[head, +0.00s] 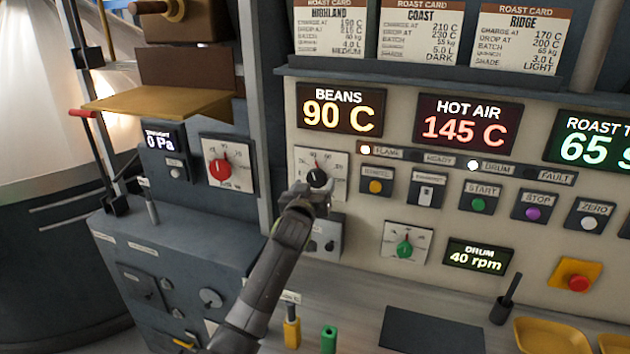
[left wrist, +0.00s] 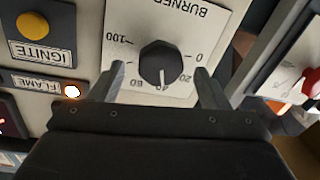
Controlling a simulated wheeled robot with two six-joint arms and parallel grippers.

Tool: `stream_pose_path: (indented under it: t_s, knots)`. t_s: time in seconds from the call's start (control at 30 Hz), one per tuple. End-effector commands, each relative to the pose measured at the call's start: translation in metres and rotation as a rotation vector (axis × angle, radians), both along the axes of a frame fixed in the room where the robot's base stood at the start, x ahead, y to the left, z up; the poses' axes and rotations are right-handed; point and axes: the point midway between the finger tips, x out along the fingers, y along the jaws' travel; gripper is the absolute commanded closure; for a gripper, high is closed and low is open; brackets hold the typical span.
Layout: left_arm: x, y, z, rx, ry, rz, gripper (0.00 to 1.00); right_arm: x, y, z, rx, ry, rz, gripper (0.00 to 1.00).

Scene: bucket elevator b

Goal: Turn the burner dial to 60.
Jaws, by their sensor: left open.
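The burner dial (head: 317,178) is a round black knob on a white plate on the control panel. In the left wrist view the dial (left wrist: 158,62) appears upside down, and its white pointer line is at about the 40 mark. My left gripper (head: 316,199) is just in front of the dial and hides its lower part in the head view. In the left wrist view the gripper (left wrist: 160,75) is open, with one finger on each side of the knob and a visible gap on both sides. My right gripper is not in view.
The orange ignite button (head: 376,186) is right of the burner plate. A red dial (head: 220,170) is to the left and a green dial (head: 404,248) is lower right. The flame lamp (left wrist: 71,91) is lit. Displays show beans 90 C and hot air 145 C.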

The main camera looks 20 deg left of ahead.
Motion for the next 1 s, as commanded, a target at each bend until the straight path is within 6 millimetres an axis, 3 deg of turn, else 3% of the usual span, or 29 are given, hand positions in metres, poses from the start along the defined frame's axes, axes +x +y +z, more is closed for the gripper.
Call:
stream_pose_path:
  t_s: [0.23, 0.6, 0.93, 1.0]
  knots:
    - [0.017, 0.001, 0.001, 0.001, 0.0, 0.0, 0.3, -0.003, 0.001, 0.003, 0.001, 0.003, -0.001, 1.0]
    - [0.019, 0.001, 0.0, 0.001, 0.0, 0.0, 0.3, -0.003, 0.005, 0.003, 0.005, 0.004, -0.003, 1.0]
    - [0.019, 0.001, 0.0, 0.001, 0.0, 0.0, 0.72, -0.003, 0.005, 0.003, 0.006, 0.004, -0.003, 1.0]
    - [0.019, 0.001, 0.0, 0.001, 0.0, 0.0, 0.75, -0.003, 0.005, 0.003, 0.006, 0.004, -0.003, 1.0]
